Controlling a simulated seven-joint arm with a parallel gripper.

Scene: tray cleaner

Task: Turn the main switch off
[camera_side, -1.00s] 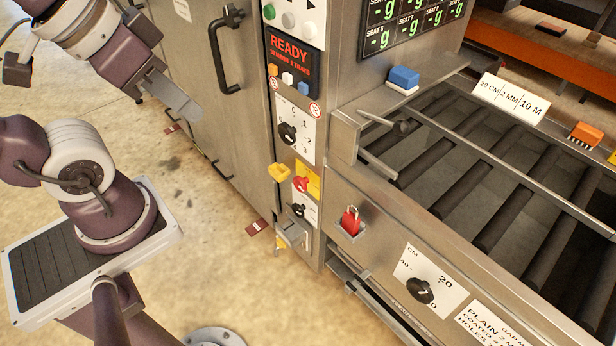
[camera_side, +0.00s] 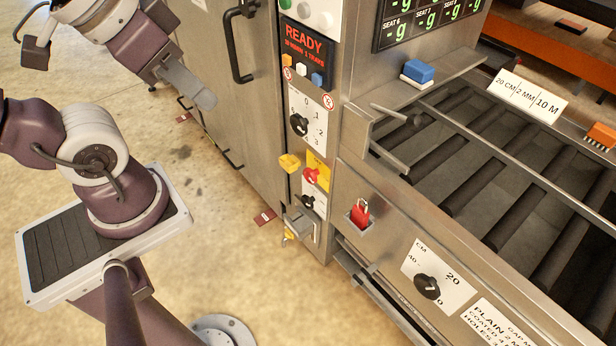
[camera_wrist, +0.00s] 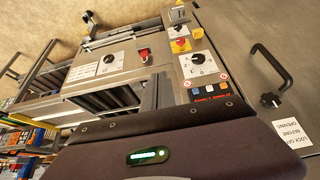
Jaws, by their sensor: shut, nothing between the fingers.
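The main switch appears to be the red rotary knob (camera_side: 311,176) on a yellow plate, low on the steel control column in the side view. It also shows, as a small red knob (camera_wrist: 180,44), at the upper middle of the wrist view. Its exact setting is too small to read. My gripper (camera_side: 206,100) is shut and empty in the side view. It is in the air left of the column, higher in the picture than the red knob and clearly apart from it.
A yellow part (camera_side: 289,163) sticks out left of the knob. A black dial (camera_side: 299,124) is above and a smaller black knob (camera_side: 308,203) below. A red padlock (camera_side: 359,213) hangs at right. A black door handle (camera_side: 240,45) juts from the cabinet. The display reads READY.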

